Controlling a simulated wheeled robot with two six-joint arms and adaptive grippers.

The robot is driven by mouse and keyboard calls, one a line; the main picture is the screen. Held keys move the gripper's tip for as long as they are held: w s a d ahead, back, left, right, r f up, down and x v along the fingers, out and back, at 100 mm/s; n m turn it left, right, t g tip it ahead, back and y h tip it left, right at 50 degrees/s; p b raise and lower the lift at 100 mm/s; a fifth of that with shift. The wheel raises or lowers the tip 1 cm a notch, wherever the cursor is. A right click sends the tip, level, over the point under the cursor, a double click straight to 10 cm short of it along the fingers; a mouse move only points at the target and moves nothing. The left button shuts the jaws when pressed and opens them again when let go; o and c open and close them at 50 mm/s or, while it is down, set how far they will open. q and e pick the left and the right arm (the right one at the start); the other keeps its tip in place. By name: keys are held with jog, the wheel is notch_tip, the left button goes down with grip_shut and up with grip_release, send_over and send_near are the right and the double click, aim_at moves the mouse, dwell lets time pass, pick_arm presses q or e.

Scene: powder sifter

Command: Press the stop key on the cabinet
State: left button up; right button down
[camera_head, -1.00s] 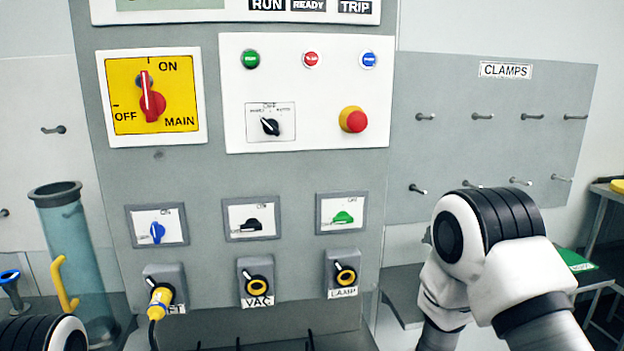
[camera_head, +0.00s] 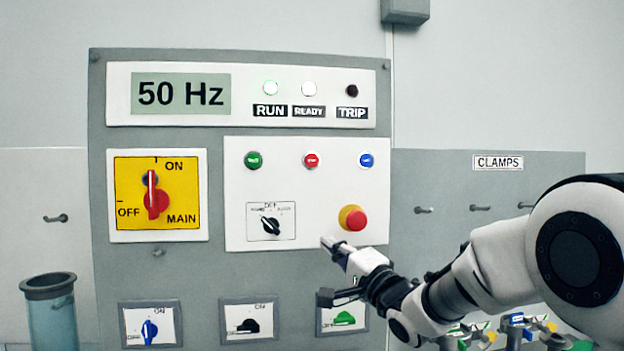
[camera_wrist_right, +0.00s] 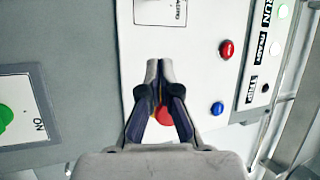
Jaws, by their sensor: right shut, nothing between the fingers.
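The grey cabinet (camera_head: 100,200) carries a white key panel (camera_head: 235,215) with a small red key (camera_head: 311,160), between a green key (camera_head: 253,160) and a blue key (camera_head: 367,160). The red key's label is too small to read. A larger red mushroom button (camera_head: 353,218) on a yellow base sits below. My right gripper (camera_head: 328,243) is shut and empty, its tips near the panel's lower edge, below and left of the mushroom button. In the right wrist view, the red key (camera_wrist_right: 227,49) is clear of the fingers (camera_wrist_right: 159,66), which partly hide the mushroom button (camera_wrist_right: 165,116). My left gripper is out of view.
The display (camera_head: 181,94) reads 50 Hz. The RUN lamp (camera_head: 270,88) glows pale green, the READY lamp (camera_head: 309,88) is white and the TRIP lamp (camera_head: 352,90) is dark. A yellow main switch (camera_head: 128,180) and black selector (camera_head: 270,226) are nearby.

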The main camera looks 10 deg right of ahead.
aim_at(317, 163)
jog(key=s+a+r+y, duration=0.1)
jog(key=s+r+y, duration=0.1)
jog(key=r, duration=0.5)
jog(key=s+a+r+n+y, duration=0.1)
jog(key=s+r+y, duration=0.1)
jog(key=r, duration=0.6)
jog(key=shift+s+r+y, duration=0.25)
jog(key=shift+s+y, duration=0.15)
jog(key=shift+s, duration=0.15)
jog(key=shift+a, duration=0.1)
jog(key=shift+w, duration=0.1)
jog(key=w+p, duration=0.5)
jog(key=w, duration=0.3)
jog(key=shift+r+p, duration=0.15)
jog(key=shift+p, duration=0.15)
jog(key=shift+w+f, duration=0.2)
jog(key=shift+w, duration=0.1)
